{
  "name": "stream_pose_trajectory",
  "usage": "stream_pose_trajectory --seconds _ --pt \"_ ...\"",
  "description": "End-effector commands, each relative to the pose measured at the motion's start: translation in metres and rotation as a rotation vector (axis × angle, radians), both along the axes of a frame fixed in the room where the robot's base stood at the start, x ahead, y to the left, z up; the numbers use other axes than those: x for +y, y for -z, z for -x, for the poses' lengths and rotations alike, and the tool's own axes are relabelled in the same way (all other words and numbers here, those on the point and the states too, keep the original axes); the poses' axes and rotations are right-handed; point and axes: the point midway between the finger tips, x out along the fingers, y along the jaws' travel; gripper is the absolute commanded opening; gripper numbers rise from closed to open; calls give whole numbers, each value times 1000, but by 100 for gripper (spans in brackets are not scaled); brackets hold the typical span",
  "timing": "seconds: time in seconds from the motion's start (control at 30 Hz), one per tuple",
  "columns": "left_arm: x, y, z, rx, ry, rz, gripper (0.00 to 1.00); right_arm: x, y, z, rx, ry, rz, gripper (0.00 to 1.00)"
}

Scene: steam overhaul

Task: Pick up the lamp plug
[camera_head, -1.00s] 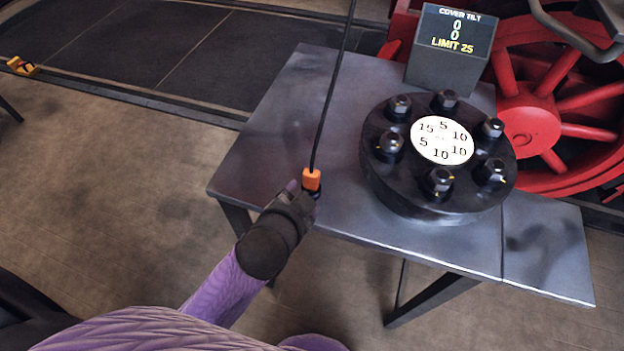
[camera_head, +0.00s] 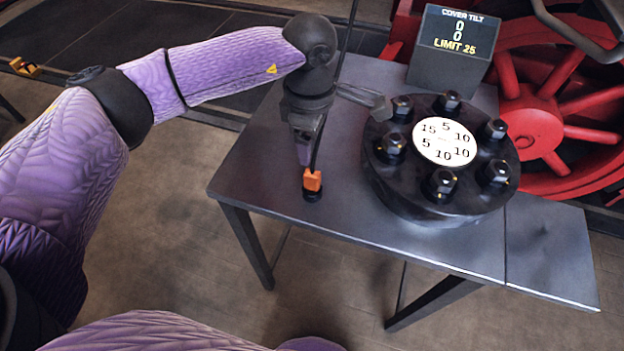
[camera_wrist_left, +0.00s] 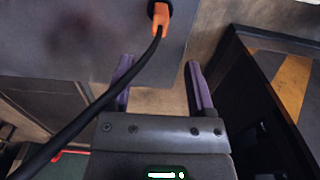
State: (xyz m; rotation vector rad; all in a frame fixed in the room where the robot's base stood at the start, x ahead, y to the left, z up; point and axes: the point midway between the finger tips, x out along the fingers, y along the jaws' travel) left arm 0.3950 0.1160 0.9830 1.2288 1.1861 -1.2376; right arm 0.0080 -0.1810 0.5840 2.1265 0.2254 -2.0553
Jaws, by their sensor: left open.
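The lamp plug (camera_head: 312,180) is orange with a black cable. It sits upright at a small round black base (camera_head: 311,195) near the table's front left edge. My left gripper (camera_head: 304,155) hangs just above the plug in the head view, fingers pointing down. In the left wrist view the plug (camera_wrist_left: 162,18) is beyond the fingertips, and the cable crosses in front of the left finger. The left gripper (camera_wrist_left: 159,70) is open, with nothing between its fingers. My right gripper is not in view.
A round black cover (camera_head: 436,205) with several bolts and a white number disc stands right of the plug. A display (camera_head: 450,45) behind it reads COVER TILT 0, LIMIT 25. A red spoked wheel (camera_head: 540,125) is at the right.

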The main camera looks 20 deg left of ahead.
Motion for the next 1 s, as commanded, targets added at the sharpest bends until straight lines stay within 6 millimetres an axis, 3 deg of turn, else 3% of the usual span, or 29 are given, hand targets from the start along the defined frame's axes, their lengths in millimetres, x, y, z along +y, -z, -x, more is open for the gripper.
stream_pose_trajectory --seconds 0.53,0.73,0.77,1.0 --pt "-2 96 0 4 -1 -10 71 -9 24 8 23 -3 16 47" --pt "-2 98 0 1 0 -9 71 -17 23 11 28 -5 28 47" --pt "-2 97 0 1 0 -9 68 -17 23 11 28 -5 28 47" --pt "-2 97 0 1 0 -8 18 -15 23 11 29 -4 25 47"
